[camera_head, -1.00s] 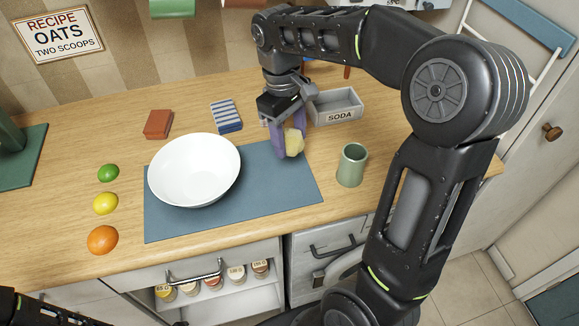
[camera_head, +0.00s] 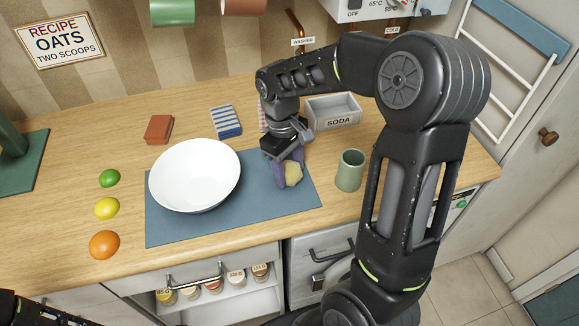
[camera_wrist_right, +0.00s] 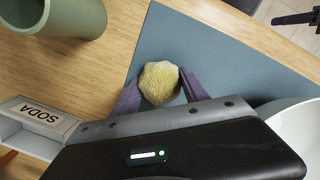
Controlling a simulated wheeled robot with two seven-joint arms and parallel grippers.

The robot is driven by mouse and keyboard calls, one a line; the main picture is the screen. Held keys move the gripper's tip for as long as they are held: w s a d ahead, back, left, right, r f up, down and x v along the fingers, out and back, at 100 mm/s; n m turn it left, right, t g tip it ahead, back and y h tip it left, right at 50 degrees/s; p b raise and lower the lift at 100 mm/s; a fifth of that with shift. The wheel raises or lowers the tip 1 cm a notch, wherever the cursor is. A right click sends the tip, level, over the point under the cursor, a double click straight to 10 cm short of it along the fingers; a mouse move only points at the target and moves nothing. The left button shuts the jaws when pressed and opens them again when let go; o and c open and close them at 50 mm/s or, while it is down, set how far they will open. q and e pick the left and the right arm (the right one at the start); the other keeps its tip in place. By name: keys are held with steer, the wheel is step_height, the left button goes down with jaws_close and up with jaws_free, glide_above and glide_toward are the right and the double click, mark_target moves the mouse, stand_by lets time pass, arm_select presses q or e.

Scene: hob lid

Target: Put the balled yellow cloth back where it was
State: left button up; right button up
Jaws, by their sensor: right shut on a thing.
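The balled yellow cloth (camera_head: 292,174) is between the purple fingers of my right gripper (camera_head: 289,170), over the right part of the blue mat (camera_head: 200,226). In the right wrist view the cloth (camera_wrist_right: 160,83) sits at the fingertips (camera_wrist_right: 160,92), with a finger on each side. My right gripper is shut on it. I cannot tell whether the cloth touches the mat.
A white bowl (camera_head: 195,176) stands on the mat, left of the gripper. A green cup (camera_head: 350,170) stands to the right, and the SODA box (camera_head: 333,111) is behind. A striped sponge (camera_head: 226,121), a brick-red block (camera_head: 158,129) and fruit are further left. The mat's front right is clear.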

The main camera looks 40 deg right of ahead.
mark_target(285, 163)
steer(key=shift+f, duration=0.15)
steer(key=o, duration=1.2)
step_height(285, 163, up, 12)
steer(key=w, duration=0.1)
steer(key=shift+w+a, duration=0.2)
steer(key=shift+a, duration=0.05)
